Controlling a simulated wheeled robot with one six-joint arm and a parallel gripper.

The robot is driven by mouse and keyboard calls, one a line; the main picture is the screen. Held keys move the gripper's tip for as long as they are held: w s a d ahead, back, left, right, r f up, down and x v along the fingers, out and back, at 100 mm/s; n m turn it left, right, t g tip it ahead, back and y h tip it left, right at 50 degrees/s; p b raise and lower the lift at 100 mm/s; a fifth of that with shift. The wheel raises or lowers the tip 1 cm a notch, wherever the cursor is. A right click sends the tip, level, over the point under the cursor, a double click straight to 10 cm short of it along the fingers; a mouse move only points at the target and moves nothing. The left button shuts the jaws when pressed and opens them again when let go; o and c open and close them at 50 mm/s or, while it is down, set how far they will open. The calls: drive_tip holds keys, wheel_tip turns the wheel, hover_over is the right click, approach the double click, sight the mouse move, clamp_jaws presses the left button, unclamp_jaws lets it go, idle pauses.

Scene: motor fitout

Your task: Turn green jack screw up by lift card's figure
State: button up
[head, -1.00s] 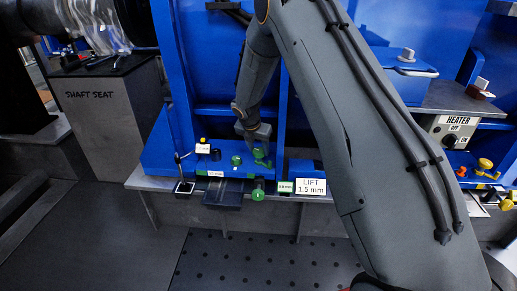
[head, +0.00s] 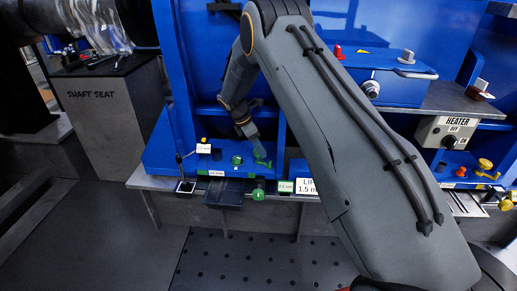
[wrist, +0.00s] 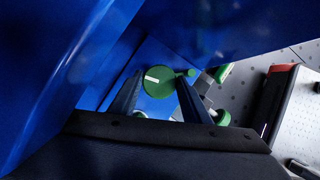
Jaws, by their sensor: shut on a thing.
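The green jack screw shows in the wrist view as a round green head (wrist: 160,79) with a white mark and a small side knob. It also shows in the head view (head: 263,161), at the right end of the blue ledge. My gripper (wrist: 160,97) has one finger on each side of the head and is shut on it. In the head view my gripper (head: 257,147) reaches down to the screw from above. The lift card (head: 306,187) is white and stands right of the screw.
Another green knob (head: 237,160) sits left of the screw, and a green round part (head: 258,194) is below at the ledge front. A dial gauge stand (head: 185,185) is at the left. Blue walls rise close around my gripper. A heater box (head: 446,132) stands at right.

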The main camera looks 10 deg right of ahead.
drive_tip(key=m+g+b, duration=0.2)
drive_tip(key=m, duration=0.3)
drive_tip(key=shift+w+f+m, duration=0.1)
drive_tip(key=shift+f+m, duration=0.05)
drive_tip(key=shift+m, duration=0.25)
drive_tip(key=shift+y+b, duration=0.3)
drive_tip(key=o, duration=1)
drive_tip(key=shift+o, duration=0.2)
